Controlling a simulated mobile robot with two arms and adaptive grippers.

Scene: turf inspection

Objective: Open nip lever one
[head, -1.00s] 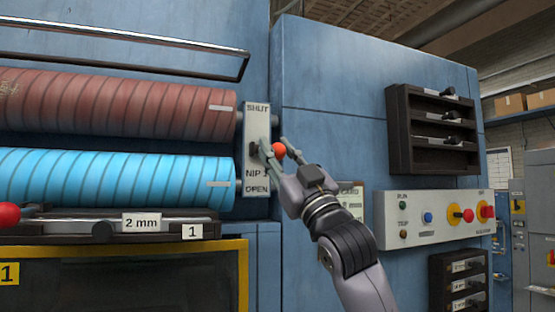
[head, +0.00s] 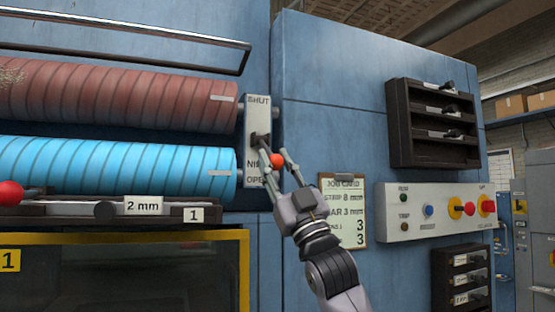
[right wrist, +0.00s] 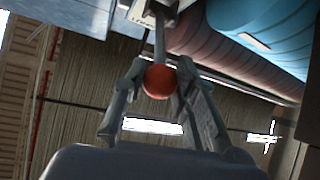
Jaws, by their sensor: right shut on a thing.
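The nip lever has a red ball knob (head: 277,160) on a dark rod and sits on a light plate (head: 257,115) marked SHUT at the top, NIP in the middle and OPEN at the bottom. The rod slants down from its pivot toward the OPEN end. My right gripper (head: 278,162) is shut around the red knob. In the right wrist view the knob (right wrist: 158,81) lies between the two fingers, with the rod running up to the plate. My left gripper is not in view.
A dark red roller (head: 120,92) and a blue roller (head: 110,168) lie left of the plate. A job card (head: 343,208) hangs right of my gripper. A control panel (head: 435,212) with buttons and dark racks (head: 432,125) are farther right. Another red knob (head: 10,193) is at far left.

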